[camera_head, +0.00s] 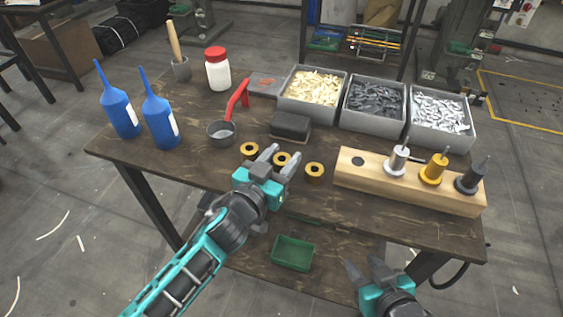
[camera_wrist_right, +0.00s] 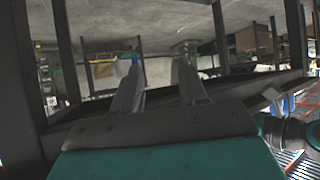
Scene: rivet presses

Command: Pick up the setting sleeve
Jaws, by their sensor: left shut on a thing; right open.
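Three short brass rings stand in a row near the table's front edge: the left ring (camera_head: 249,149), the middle ring (camera_head: 282,158) and the right ring (camera_head: 315,170). The frames do not show which thing is called the setting sleeve. My left gripper (camera_head: 283,154) is shut on the middle ring, its fingers on either side of it, low at the tabletop. A wooden block (camera_head: 359,180) carries a silver, a yellow and a dark flanged piece with pins. My right gripper (camera_head: 364,267) is open and empty in front of the table; its spread fingers also show in the right wrist view (camera_wrist_right: 157,85).
Three grey bins (camera_head: 374,120) of small parts stand at the back right. A black pad (camera_head: 290,127), a red-handled cup (camera_head: 222,133), two blue bottles (camera_head: 161,121) and a white jar (camera_head: 217,72) stand further left. A green tray (camera_head: 293,252) sits below the front edge.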

